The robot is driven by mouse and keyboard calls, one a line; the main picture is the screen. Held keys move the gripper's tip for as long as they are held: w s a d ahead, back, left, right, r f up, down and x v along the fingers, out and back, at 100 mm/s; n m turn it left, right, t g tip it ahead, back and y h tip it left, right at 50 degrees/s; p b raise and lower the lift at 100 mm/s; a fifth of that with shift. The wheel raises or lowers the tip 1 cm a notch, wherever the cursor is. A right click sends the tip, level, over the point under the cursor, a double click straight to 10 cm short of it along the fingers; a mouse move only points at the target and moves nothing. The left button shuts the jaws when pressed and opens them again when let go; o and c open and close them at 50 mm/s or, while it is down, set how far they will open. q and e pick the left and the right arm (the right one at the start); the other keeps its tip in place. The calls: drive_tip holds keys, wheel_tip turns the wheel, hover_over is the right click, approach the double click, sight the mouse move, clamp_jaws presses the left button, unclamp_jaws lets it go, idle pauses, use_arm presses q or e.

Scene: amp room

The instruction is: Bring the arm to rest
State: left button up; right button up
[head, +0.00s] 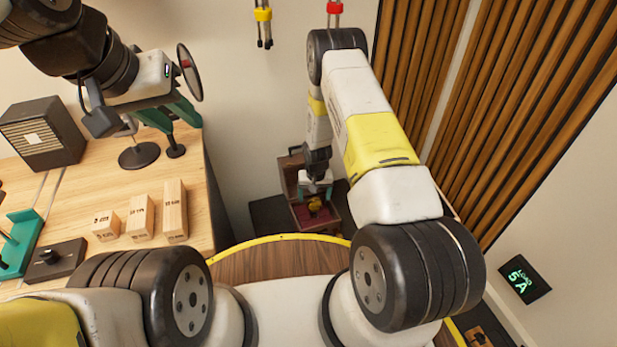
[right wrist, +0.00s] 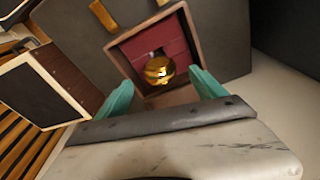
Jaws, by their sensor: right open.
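The table (head: 60,200) holds several wooden blocks (head: 140,216), a dark speaker-like box (head: 42,133), a black knob box (head: 55,259) and round-based stands (head: 138,157). A wall with wooden slats (head: 500,110) is at right, with a lit display (head: 524,280).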

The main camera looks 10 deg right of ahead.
drive_tip(key=shift+s+r, duration=0.1)
drive_tip(key=shift+r, duration=0.4)
drive_tip(key=s+d+r+t+y, duration=0.1)
drive_tip(key=s+r, duration=0.1)
drive_tip(key=r, duration=1.6)
drive_tip(key=s+r+t, duration=0.1)
drive_tip(key=s+r, duration=0.1)
drive_tip(key=r, duration=1.7)
drive_tip(key=s+r, duration=0.5)
drive_tip(key=s, duration=0.3)
drive_tip(key=s+r+t, duration=0.1)
drive_tip(key=s+r, duration=0.4)
drive_tip(key=s, duration=0.3)
drive_tip(key=s+r+n+t+y, duration=0.1)
drive_tip(key=s+r, duration=0.5)
drive_tip(key=s, duration=0.3)
drive_tip(key=shift+d, duration=0.25)
